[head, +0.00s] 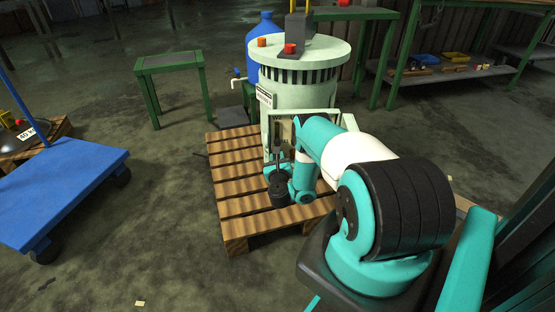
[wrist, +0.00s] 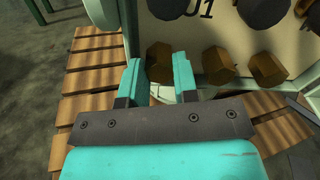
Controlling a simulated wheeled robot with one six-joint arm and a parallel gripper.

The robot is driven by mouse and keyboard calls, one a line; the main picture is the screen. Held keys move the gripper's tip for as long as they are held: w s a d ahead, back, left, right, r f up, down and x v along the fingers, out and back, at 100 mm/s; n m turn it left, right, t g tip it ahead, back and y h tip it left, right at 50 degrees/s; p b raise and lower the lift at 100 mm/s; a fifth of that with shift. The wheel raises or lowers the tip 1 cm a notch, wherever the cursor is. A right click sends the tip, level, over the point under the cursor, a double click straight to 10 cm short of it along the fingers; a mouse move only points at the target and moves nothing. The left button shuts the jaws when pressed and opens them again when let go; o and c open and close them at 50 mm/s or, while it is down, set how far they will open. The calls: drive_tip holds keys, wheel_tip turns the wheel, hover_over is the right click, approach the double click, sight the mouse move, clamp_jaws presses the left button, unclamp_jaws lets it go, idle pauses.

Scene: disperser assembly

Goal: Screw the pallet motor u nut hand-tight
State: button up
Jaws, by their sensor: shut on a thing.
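The pale green motor (head: 300,95) stands upright on the wooden pallet (head: 238,185). In the wrist view its terminal panel (wrist: 205,35) carries a row of brown hex nuts. My gripper (wrist: 158,68) has its two teal fingers on either side of the leftmost brown nut (wrist: 160,55), shut on it. I take this as the U nut; a partly cut-off mark like U1 is above it. The nut's lower part and thread are hard to see. A middle nut (wrist: 218,63) and a right nut (wrist: 268,68) are apart from my fingers. In the head view my arm hides the fingertips.
A blue cart (head: 65,190) stands at the left and a small green table (head: 170,65) behind it. A blue drum (head: 262,35) is behind the motor. A green workbench with a shelf (head: 460,70) is at the back right. Bare floor lies left of the pallet.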

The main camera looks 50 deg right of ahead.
drive_tip(key=o, duration=0.9)
drive_tip(key=shift+a, duration=0.15)
drive_tip(key=shift+p+v, duration=8.65)
drive_tip(key=shift+p, duration=1.2)
